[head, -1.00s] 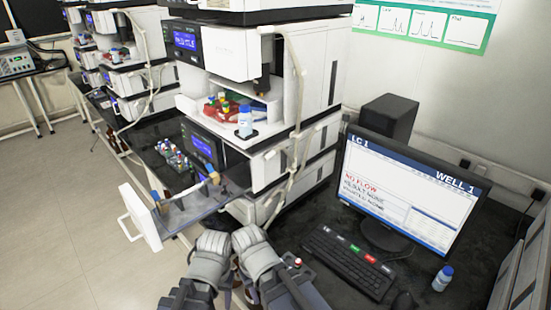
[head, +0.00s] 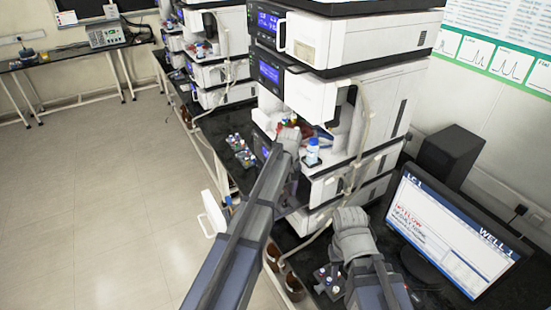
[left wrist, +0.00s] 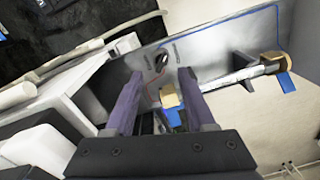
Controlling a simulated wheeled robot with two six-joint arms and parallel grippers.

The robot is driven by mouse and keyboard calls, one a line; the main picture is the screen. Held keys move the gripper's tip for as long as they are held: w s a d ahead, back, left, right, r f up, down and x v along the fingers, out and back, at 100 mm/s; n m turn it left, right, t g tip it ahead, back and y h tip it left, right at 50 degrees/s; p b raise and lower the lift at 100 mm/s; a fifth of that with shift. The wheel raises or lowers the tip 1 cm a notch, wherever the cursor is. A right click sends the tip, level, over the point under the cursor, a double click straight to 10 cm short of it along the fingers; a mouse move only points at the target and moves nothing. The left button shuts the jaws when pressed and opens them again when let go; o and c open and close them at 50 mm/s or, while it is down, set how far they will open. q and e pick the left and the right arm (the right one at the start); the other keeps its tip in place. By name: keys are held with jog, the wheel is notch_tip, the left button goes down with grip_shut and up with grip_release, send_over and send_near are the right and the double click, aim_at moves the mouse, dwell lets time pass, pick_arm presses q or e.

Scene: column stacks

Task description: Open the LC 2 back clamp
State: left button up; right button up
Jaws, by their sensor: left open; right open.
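In the left wrist view my left gripper (left wrist: 159,78) is open over a grey panel (left wrist: 215,65) with blue and red lines. A tan block (left wrist: 168,96) with a blue part under it shows between its fingers, with no visible grip on it. Right of it, a pale column (left wrist: 240,76) with a tan end and a blue tag lies across the panel, by a dark clip (left wrist: 245,61). I cannot tell which part is the back clamp. In the head view my left gripper (head: 288,136) is at the instrument stack and its arm hides most of the drawer. My right gripper (head: 352,222) is open, held over the desk.
The instrument stack (head: 370,110) fills the middle. A blue-capped bottle (head: 312,152) stands on its shelf. The monitor (head: 455,238), reading LC 1, is at the right. The floor (head: 110,220) at left is clear.

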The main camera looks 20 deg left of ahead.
pick_arm(q)
jog(key=w+a+r+n+p, duration=0.1)
jog(key=w+a+r, duration=0.1)
jog(key=w+a+r+n+p, duration=0.1)
jog(key=w+a+r, duration=0.1)
jog(key=w+a+r+p, duration=0.2)
jog(key=w, duration=0.1)
jog(key=shift+n, duration=0.4)
jog(key=shift+w+a, duration=0.2)
jog(key=shift+a, duration=0.05)
pick_arm(e)
notch_tip(320, 180, up, 6)
pick_arm(q)
jog(key=shift+f, duration=0.1)
pick_arm(e)
jog(key=shift+f, duration=0.1)
pick_arm(q)
notch_tip(320, 180, down, 8)
jog(key=b, duration=0.7)
jog(key=shift+b, duration=0.4)
jog(key=shift+r, duration=0.2)
pick_arm(e)
notch_tip(320, 180, down, 8)
jog(key=shift+r, duration=0.2)
pick_arm(q)
grip_shut()
